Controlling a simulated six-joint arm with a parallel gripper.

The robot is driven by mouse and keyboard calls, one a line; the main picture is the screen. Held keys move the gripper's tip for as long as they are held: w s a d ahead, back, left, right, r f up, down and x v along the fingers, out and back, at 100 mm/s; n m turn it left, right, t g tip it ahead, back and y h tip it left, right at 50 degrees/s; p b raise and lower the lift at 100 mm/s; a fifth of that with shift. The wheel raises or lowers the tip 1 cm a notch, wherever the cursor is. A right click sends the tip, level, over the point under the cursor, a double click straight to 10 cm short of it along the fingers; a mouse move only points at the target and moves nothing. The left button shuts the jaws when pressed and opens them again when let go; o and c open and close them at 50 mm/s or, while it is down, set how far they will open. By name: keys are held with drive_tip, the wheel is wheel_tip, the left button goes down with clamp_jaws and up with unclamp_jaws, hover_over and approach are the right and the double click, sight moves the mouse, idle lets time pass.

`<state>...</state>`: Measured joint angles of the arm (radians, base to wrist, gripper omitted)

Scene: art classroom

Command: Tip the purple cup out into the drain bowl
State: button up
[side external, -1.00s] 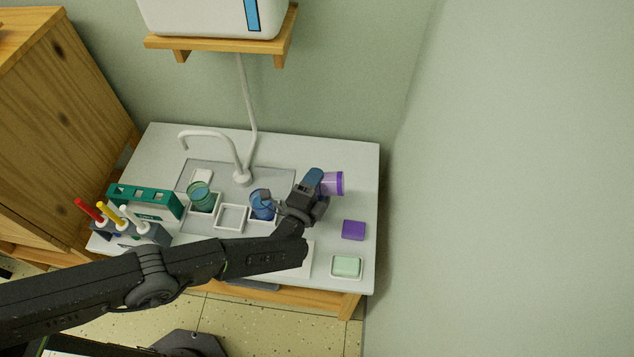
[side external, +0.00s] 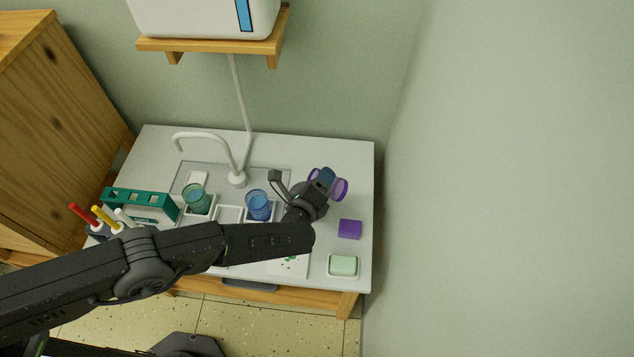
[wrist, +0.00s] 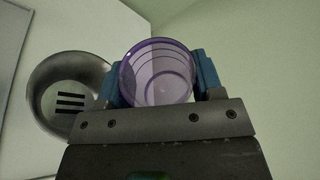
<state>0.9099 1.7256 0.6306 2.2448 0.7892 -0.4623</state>
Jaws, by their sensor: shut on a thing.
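The purple cup (side external: 341,189) is held up at the right of the counter in the side view, tilted well over. In the wrist view the cup (wrist: 158,75) is see-through, with rings on it, between two blue finger pads. My gripper (side external: 327,178) is shut on it. A grey round bowl (wrist: 97,68) with black slots in its floor, which looks like the drain bowl, shows left of the cup in the wrist view. I cannot make it out in the side view, where my arm covers part of the counter. I see no contents pouring.
A blue cup (side external: 259,205) stands just left of my gripper, with a green cup (side external: 196,199) further left. A faucet (side external: 237,177) rises behind. A purple block (side external: 350,229) and a green block (side external: 344,265) in a white dish lie front right.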

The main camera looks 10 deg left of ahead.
drive_tip(key=shift+d+r+m+g+y, duration=0.25)
drive_tip(key=shift+r+m+y, duration=0.25)
drive_tip(key=shift+m, duration=0.6)
drive_tip(key=m+y, duration=0.1)
drive_tip(key=m, duration=0.1)
drive_tip(key=shift+a+r+m+g+y, duration=0.1)
drive_tip(key=shift+r+m+g+y, duration=0.05)
drive_tip(key=shift+m+g+y, duration=0.2)
drive_tip(key=shift+a+f+m+y, duration=0.2)
drive_tip(key=shift+m+y, duration=0.4)
drive_tip(key=shift+m, duration=0.3)
drive_tip(key=shift+a+f+m+y, duration=0.15)
drive_tip(key=shift+m+y, duration=0.4)
drive_tip(key=shift+m, duration=0.3)
